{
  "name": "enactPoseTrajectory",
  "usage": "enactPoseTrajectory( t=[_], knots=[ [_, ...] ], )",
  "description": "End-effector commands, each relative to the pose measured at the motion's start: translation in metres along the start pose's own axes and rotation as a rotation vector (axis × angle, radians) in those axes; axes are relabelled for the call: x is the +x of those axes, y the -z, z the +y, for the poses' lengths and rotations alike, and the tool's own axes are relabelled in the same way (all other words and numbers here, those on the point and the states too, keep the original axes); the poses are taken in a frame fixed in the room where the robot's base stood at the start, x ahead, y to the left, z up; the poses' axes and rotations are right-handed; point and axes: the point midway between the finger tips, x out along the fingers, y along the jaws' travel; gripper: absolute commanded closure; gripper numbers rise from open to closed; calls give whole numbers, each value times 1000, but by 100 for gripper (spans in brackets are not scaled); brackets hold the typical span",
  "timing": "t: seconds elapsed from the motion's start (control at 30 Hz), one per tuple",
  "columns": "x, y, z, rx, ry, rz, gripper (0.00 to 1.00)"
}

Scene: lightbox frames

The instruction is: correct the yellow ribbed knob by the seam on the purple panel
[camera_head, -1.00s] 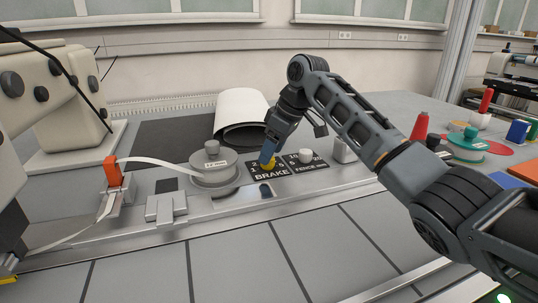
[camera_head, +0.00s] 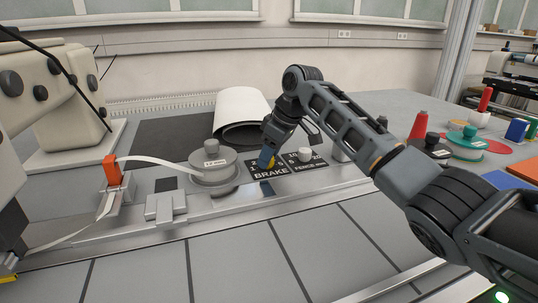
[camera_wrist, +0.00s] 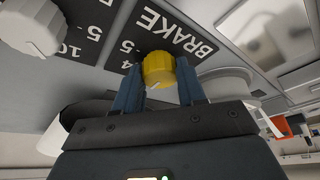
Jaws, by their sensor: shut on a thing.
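The yellow ribbed knob (camera_wrist: 158,66) sits on a black panel (camera_wrist: 112,18) lettered BRAKE, with white numbers around it. The panel looks black, not purple. The knob has a pale pointer line on its side nearest the wrist camera. My gripper (camera_wrist: 159,72) is shut on the knob, one blue finger on each side. In the head view my gripper (camera_head: 267,158) comes down from above and hides much of the knob (camera_head: 272,161). I cannot tell which number the pointer meets.
A white knob (camera_head: 305,155) on the FENCE scale stands just right of the held knob. A grey round dial (camera_head: 213,169) with a tape stands to the left. A white roll (camera_head: 242,117) lies behind. The grey tiled surface in front (camera_head: 240,255) is clear.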

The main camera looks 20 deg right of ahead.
Motion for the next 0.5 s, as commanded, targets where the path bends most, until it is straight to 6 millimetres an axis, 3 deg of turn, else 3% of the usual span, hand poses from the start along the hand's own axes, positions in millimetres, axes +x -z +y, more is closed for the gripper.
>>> enactPoseTrajectory(
  t=[0.13, 0.5],
  knots=[
    [0, 0, 0, 0, 0, 0, 91],
    [-3, 2, -2, 76, -29, 0, 91]
  ],
)
